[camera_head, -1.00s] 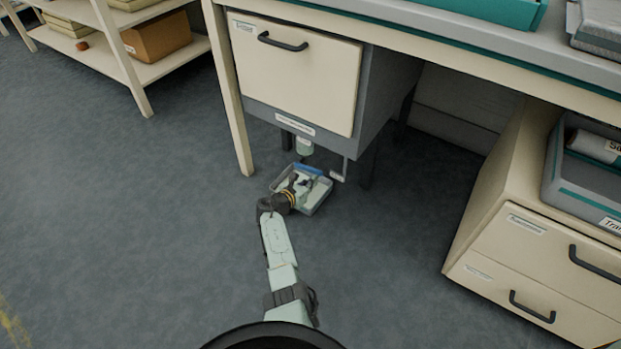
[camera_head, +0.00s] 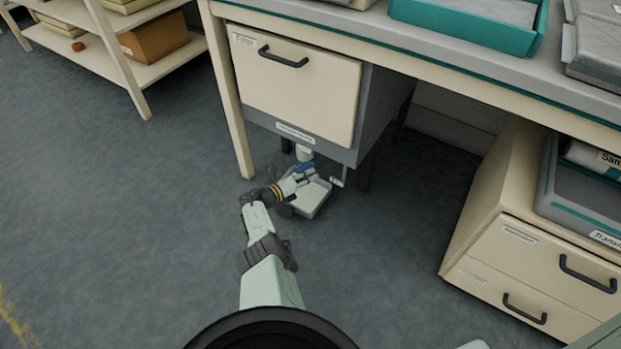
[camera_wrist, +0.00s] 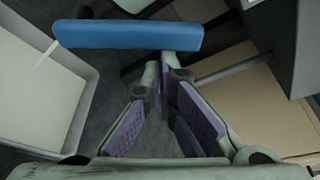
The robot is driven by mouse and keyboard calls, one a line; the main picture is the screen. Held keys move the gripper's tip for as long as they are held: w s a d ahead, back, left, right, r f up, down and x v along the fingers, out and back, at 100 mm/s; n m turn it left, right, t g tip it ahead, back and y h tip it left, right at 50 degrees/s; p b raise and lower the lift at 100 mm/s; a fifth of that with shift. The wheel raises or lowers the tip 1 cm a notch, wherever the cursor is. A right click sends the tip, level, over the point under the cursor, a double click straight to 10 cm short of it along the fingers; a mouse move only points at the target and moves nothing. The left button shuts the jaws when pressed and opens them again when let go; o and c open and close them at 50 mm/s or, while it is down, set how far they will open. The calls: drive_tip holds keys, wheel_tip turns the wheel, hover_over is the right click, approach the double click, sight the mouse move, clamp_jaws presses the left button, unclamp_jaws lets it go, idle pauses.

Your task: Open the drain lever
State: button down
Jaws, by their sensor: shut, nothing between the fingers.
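A blue bar (camera_wrist: 130,36), which looks like the drain lever, lies across the top of the wrist view. In the head view its blue part (camera_head: 304,167) shows small, just under the cabinet's white outlet (camera_head: 303,153). My gripper (camera_wrist: 165,72) is shut and empty, with its tips close together just below the bar in the wrist view. I cannot tell whether they touch it. In the head view my gripper (camera_head: 302,178) is low under the cabinet and partly covers the lever area.
A grey tray (camera_head: 312,205) sits on the floor below the outlet; its rim also shows in the wrist view (camera_wrist: 84,108). The cream cabinet (camera_head: 293,88) hangs above. A thin bracket (camera_head: 338,182) hangs right of the outlet. Open floor (camera_head: 130,220) lies to the left.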

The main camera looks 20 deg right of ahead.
sight(307, 166)
drive_tip(key=shift+w+a+r+n, duration=0.15)
drive_tip(key=shift+r+n, duration=0.1)
drive_tip(key=shift+n, duration=0.05)
drive_tip(key=shift+w+a+r, duration=0.1)
drive_tip(key=shift+w+r, duration=0.1)
drive_tip(key=shift+r, duration=0.05)
drive_tip(key=shift+w+a+r, duration=0.5)
drive_tip(key=shift+w+r, duration=0.15)
drive_tip(key=shift+r, duration=0.1)
drive_tip(key=shift+a, duration=0.2)
idle(0.4)
